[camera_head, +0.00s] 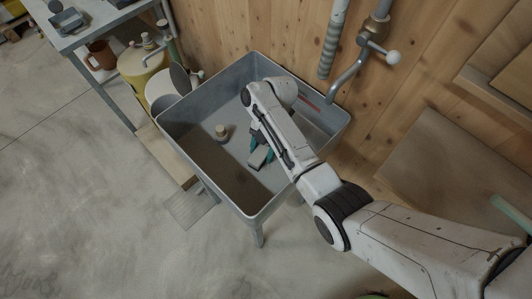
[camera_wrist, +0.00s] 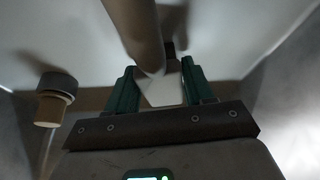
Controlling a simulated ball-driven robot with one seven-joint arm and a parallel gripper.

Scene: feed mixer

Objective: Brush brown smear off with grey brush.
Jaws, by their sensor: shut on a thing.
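My gripper (camera_head: 262,147) is down inside the grey tub (camera_head: 187,153), its teal fingers partly covered by my arm. It is shut on the grey brush (camera_head: 258,158), which shows as a small grey block at the fingers. In the wrist view the green fingers (camera_wrist: 160,78) stand either side of a pale grey piece of the brush (camera_wrist: 163,92). A blurred beige-brown shape rises above it; I cannot tell what it is. The tub floor looks darker and brownish toward the front, but I cannot make out a distinct smear. The bristles are hidden.
A small tan-and-grey knob (camera_head: 222,131) stands on the tub floor left of my gripper; it also shows in the wrist view (camera_wrist: 53,100). The tub walls surround my gripper. A pipe with a tap (camera_head: 372,50) hangs behind. A yellow canister (camera_head: 143,70) stands left.

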